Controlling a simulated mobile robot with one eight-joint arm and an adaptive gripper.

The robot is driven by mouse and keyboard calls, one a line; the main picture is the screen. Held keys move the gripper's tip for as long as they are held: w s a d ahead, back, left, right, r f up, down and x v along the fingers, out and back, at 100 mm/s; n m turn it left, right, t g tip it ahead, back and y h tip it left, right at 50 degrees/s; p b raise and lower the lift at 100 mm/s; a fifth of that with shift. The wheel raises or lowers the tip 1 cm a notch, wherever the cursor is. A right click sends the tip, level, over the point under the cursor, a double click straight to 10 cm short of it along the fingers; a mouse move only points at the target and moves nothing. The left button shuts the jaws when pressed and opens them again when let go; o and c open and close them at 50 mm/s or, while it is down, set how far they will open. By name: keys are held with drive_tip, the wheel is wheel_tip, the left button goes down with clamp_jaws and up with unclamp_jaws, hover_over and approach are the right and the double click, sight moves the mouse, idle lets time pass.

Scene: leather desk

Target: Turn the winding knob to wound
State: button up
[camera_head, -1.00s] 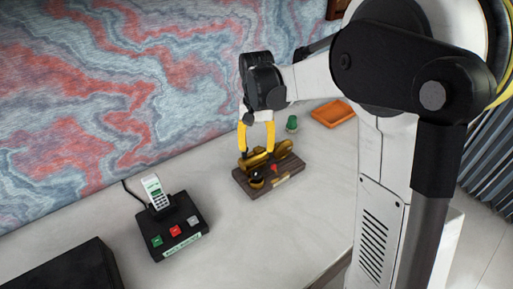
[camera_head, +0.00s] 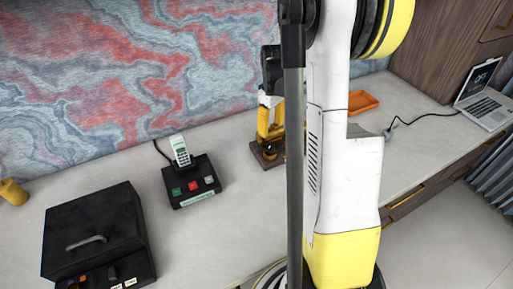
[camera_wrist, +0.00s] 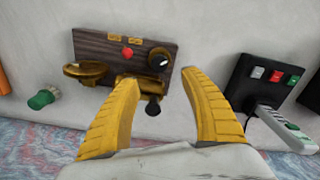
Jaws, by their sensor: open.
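A dark wooden base with brass parts (camera_wrist: 95,48) lies below my gripper in the wrist view. On it are a round black knob on a brass collar (camera_wrist: 159,61), a red piece (camera_wrist: 127,54), a round brass dish and a brass cylinder. A black ball (camera_wrist: 153,110) shows at the cylinder's end. I cannot tell for certain which part is the winding knob. My gripper (camera_wrist: 156,80) is open, its yellow fingers spread either side of the cylinder and black ball, with nothing held. In the head view my arm hides much of the base (camera_head: 257,156).
A black box with coloured buttons (camera_head: 194,186) and a white handset stands left of the wooden base. A larger black case (camera_head: 95,222) is farther left. An orange tray (camera_head: 362,101) and a laptop (camera_head: 484,104) are at right. A green piece (camera_wrist: 42,99) lies beside the base.

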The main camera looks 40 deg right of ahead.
sight(270, 145)
wheel_tip(270, 145, down, 10)
drive_tip(key=b, duration=0.3)
drive_tip(key=shift+r, duration=0.15)
drive_tip(key=shift+c, duration=0.6)
clamp_jaws()
